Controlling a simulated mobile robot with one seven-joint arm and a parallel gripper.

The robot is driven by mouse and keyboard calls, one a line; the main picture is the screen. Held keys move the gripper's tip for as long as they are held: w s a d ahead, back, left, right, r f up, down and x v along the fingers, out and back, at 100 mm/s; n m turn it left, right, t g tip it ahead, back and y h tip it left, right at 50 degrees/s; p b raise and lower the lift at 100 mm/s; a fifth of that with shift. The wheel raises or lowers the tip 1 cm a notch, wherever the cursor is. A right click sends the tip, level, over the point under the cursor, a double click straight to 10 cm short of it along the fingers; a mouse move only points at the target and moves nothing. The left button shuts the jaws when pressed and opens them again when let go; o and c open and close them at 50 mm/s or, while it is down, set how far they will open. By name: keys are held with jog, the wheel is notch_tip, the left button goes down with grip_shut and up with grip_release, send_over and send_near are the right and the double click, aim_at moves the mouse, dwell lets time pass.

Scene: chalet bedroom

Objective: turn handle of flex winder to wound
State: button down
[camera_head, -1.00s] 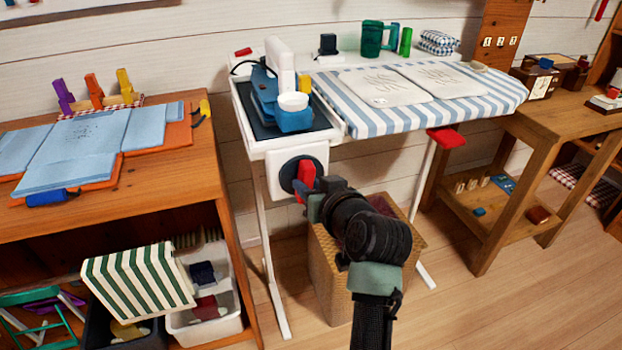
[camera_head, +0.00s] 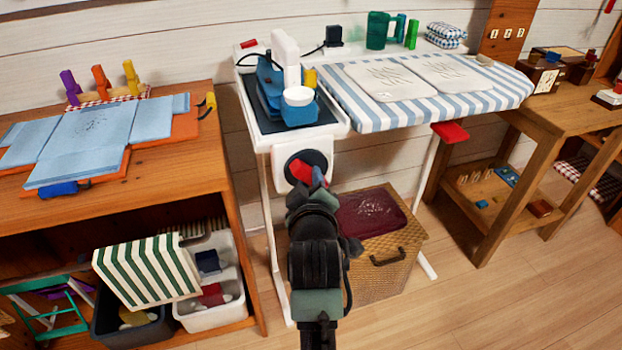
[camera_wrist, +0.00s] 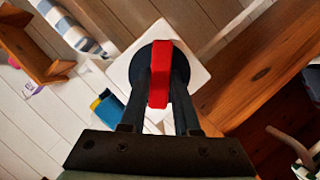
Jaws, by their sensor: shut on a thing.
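The flex winder's white square plate (camera_head: 323,158) is on the front of the ironing station, below its tray. A dark round disc (camera_head: 307,157) is set in the plate, with a red bar handle (camera_head: 300,171) across it. In the head view the handle looks tilted and is partly hidden by my gripper (camera_head: 312,180). In the wrist view the red handle (camera_wrist: 160,85) stands between my two dark fingers (camera_wrist: 160,70), which are shut on it. The disc (camera_wrist: 143,62) and white plate (camera_wrist: 190,57) show behind.
The striped ironing board (camera_head: 375,115) extends right. A woven box (camera_head: 385,245) stands on the floor beneath. A wooden shelf unit (camera_head: 190,160) is close on the left.

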jog(key=shift+f+n+t+h, duration=0.1)
jog(key=shift+n+t+h, duration=0.25)
jog(key=shift+n, duration=0.45)
jog(key=c, duration=0.6)
grip_release()
jog(key=shift+c, duration=0.2)
jog(key=p+v, duration=0.3)
jog(key=v, duration=1)
jog(key=shift+a, duration=0.1)
